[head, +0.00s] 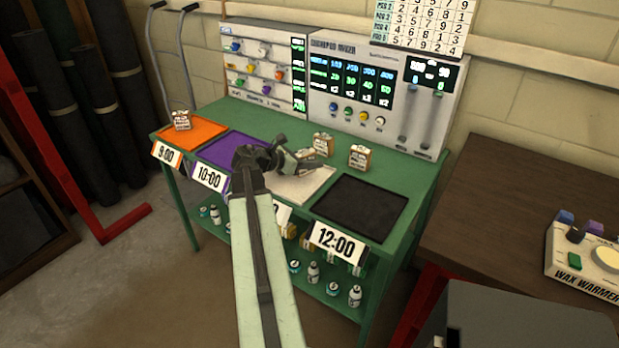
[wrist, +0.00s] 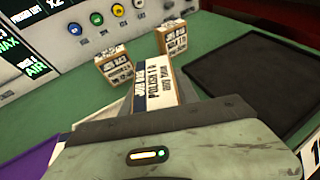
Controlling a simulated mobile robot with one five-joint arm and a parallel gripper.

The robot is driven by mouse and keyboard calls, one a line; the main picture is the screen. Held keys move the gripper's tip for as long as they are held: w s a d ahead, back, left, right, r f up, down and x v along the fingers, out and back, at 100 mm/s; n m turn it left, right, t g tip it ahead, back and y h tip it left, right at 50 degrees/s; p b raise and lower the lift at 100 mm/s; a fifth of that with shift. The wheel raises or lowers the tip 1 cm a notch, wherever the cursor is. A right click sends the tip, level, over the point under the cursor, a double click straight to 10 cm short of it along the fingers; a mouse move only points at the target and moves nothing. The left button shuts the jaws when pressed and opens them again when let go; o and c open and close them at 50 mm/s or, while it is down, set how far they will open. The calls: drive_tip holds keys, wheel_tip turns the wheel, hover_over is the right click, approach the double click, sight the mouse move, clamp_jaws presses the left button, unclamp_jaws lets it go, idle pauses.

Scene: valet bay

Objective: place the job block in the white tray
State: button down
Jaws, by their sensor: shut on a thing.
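My gripper (head: 303,161) is over the white tray (head: 302,187), shut on a job block with a white printed label. The held block (wrist: 156,80) shows best in the wrist view, where its label faces the camera and reads partly "POLISH". In the head view it is largely hidden by the gripper. The white tray lies between the purple and black trays, partly covered by my arm. I cannot tell how high the block is above it.
Two labelled blocks (head: 322,144) (head: 359,157) stand behind the white tray; another block (head: 181,120) is on the orange tray (head: 190,134). The purple tray (head: 222,150) is left, the empty black tray (head: 360,207) right. A control panel (head: 352,85) stands along the back.

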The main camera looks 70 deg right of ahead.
drive_tip(key=shift+f+b, duration=2)
drive_tip(key=shift+b, duration=0.05)
drive_tip(key=c, duration=0.9)
unclamp_jaws()
drive_tip(key=shift+r, duration=0.1)
drive_tip(key=shift+r, duration=0.1)
drive_tip(key=shift+w+a+r+p, duration=0.2)
drive_tip(key=shift+r+p, duration=0.1)
drive_tip(key=shift+p, duration=0.2)
drive_tip(key=p+v, duration=0.4)
drive_tip(key=v, duration=0.6)
drive_tip(key=shift+w+a+r, duration=0.1)
drive_tip(key=shift+a+r, duration=0.05)
drive_tip(key=shift+a, duration=0.1)
drive_tip(key=shift+w+a+r, duration=0.1)
drive_tip(key=shift+w+a, duration=0.15)
drive_tip(key=shift+a, duration=0.1)
